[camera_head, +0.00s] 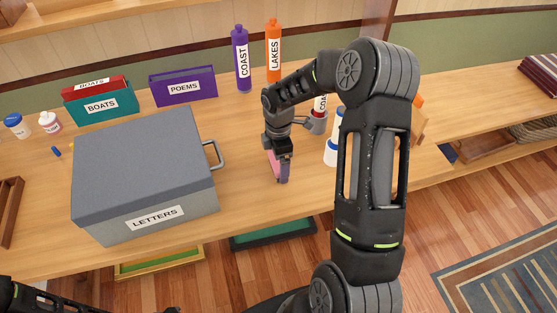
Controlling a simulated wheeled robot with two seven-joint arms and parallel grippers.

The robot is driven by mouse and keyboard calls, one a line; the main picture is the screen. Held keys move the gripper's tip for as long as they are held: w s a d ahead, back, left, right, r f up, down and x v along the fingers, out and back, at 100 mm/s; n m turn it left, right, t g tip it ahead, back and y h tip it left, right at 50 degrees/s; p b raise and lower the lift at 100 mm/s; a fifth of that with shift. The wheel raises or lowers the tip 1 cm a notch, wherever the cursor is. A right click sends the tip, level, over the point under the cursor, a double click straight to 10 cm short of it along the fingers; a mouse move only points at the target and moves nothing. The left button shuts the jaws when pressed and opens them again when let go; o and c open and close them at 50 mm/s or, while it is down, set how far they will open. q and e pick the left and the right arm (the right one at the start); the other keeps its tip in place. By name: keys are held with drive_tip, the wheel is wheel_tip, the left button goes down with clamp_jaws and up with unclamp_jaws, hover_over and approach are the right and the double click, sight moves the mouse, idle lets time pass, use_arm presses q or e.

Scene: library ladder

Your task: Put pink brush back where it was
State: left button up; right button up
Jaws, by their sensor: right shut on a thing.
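My right gripper (282,172) points down over the middle of the table, to the right of the grey box. It is shut on the pink brush (271,161), a small pink piece of which shows beside the dark fingers. The rest of the brush is hidden by the gripper, and I cannot tell whether it touches the table. A dark part of my left arm shows at the bottom left edge; its gripper is out of view.
The grey LETTERS box (140,165) has its lid shut and a side handle (214,155). Behind stand the teal BOATS holder (101,106), purple POEMS holder (184,87), purple COAST bottle (241,60) and orange LAKES bottle (274,50). My right arm hides white containers (332,152).

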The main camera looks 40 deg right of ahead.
drive_tip(key=shift+f, duration=0.2)
drive_tip(key=o, duration=1)
drive_tip(key=shift+o, duration=0.2)
wheel_tip(320, 180, up, 12)
drive_tip(key=b, duration=0.1)
drive_tip(key=shift+r, duration=0.2)
